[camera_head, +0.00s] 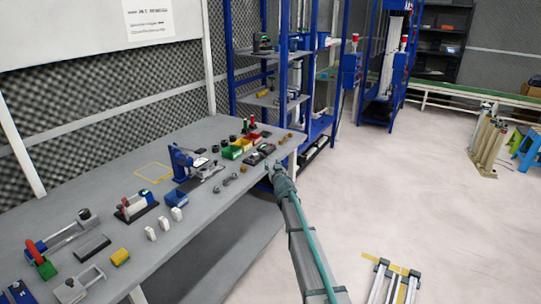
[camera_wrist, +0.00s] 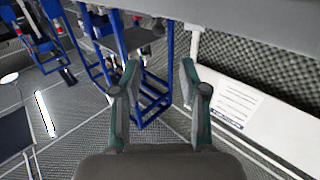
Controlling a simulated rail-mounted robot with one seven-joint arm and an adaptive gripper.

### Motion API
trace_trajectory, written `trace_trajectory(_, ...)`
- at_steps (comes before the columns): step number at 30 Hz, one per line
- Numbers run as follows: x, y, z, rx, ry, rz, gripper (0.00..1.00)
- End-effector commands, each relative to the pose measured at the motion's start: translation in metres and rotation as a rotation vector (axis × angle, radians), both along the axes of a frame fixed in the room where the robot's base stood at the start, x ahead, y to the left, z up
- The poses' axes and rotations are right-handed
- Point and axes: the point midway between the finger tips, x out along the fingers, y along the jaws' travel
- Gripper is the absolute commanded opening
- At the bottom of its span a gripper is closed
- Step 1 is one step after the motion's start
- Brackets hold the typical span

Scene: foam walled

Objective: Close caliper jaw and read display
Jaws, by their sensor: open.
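I cannot make out for sure which item is the caliper or its display. A grey bar-shaped tool (camera_head: 62,237) with a red and green end lies at the near left of the grey workbench (camera_head: 130,212); it may be the caliper, but it is too small to tell. My gripper (camera_wrist: 160,85) is open and empty in the wrist view, with its two green-grey fingers apart. In the head view my gripper (camera_head: 271,167) is at the bench's right edge, small and hard to make out. The wrist view shows no bench tool between the fingers.
A blue press-like device (camera_head: 183,162), a green bin (camera_head: 232,152) and several small tools stand on the bench. Blue shelving (camera_head: 232,65) rises behind it. A trestle-like frame (camera_head: 395,275) stands on the floor at the lower right. Open floor lies right of the bench.

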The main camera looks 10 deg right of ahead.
Motion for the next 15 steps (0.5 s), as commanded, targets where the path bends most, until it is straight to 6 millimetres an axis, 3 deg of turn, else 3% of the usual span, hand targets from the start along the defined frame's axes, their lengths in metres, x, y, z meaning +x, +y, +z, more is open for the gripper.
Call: trace_trajectory(15, 0.08, 0.007, -0.001, -0.001, 0.002, -0.002, 0.43)
